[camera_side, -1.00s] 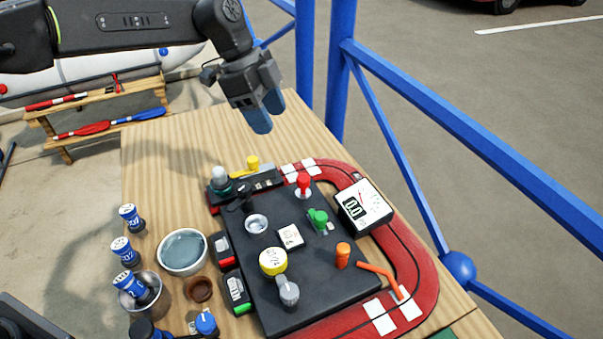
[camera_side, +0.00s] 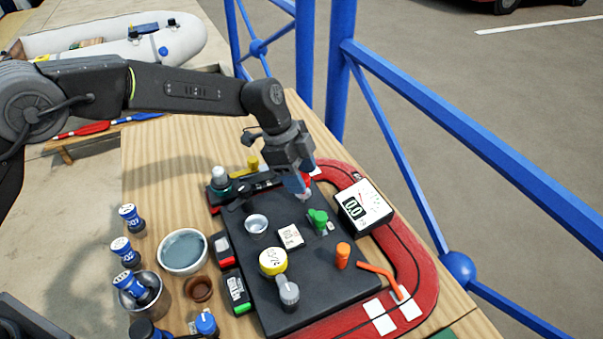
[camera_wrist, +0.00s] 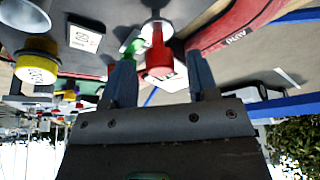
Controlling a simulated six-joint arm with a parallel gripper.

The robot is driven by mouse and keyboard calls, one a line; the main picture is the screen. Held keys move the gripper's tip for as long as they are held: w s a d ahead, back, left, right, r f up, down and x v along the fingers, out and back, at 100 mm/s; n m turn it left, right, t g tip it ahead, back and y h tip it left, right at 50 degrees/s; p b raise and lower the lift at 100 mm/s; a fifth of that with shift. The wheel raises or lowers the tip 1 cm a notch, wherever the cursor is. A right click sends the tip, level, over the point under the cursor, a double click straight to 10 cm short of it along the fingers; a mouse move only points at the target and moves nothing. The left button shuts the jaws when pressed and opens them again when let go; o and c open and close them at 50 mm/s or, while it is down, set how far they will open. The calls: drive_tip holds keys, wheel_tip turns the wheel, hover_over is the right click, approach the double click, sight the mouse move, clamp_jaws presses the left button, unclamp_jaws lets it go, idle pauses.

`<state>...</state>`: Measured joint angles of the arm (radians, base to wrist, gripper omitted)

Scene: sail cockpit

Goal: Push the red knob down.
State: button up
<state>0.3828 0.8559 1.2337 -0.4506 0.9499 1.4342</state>
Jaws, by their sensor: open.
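The red knob (camera_wrist: 159,56) shows between my fingertips in the wrist view, standing on a round silver base. In the side view only a sliver of the red knob (camera_side: 308,183) shows beside my fingers, which hide most of it. My gripper (camera_side: 300,188) is at the knob near the far right corner of the black panel (camera_side: 322,268). The gripper also shows in the wrist view (camera_wrist: 160,72), with its two blue fingers apart, one on each side of the knob. I cannot tell whether they touch it.
A green knob (camera_side: 318,220) stands close in front of the red one. A gauge box (camera_side: 365,206) is to the right, and an orange knob (camera_side: 343,255) is nearer. A yellow knob (camera_side: 253,163) is at the back left.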

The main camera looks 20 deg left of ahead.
drive_tip(key=shift+d+f, duration=0.15)
drive_tip(key=shift+f, duration=0.1)
clamp_jaws()
idle(0.4)
